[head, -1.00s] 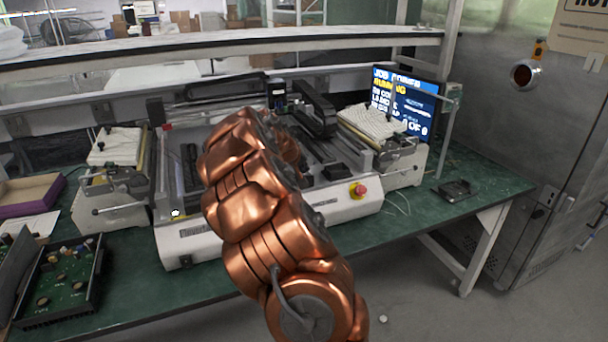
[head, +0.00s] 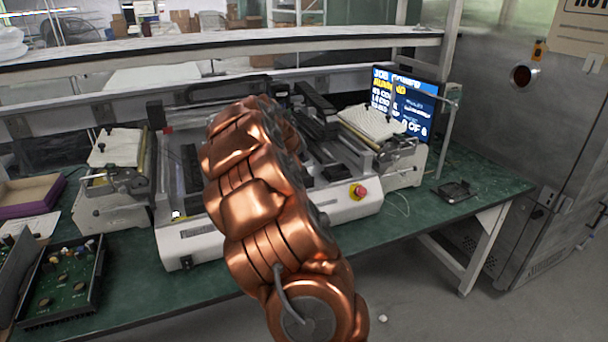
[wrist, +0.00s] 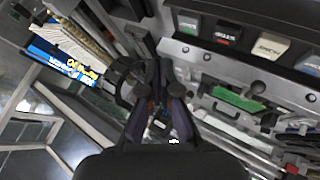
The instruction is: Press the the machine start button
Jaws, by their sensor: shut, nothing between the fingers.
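In the wrist view a row of buttons runs along a grey panel: a green one (wrist: 188,22), a dark one with red (wrist: 228,36), a pale one (wrist: 270,46) and a teal one at the right edge. Their labels are too blurred to tell which is start. My gripper (wrist: 158,92) is shut and empty, below and left of the green button in the picture, apart from it. In the head view my arm hides the gripper and these buttons.
A lit screen (head: 404,105) with yellow and white text stands at the machine's back right. A shelf (head: 230,41) crosses above the machine. A circuit board tray (head: 62,275) and a purple box (head: 30,197) lie at left. The table's front right is mostly clear.

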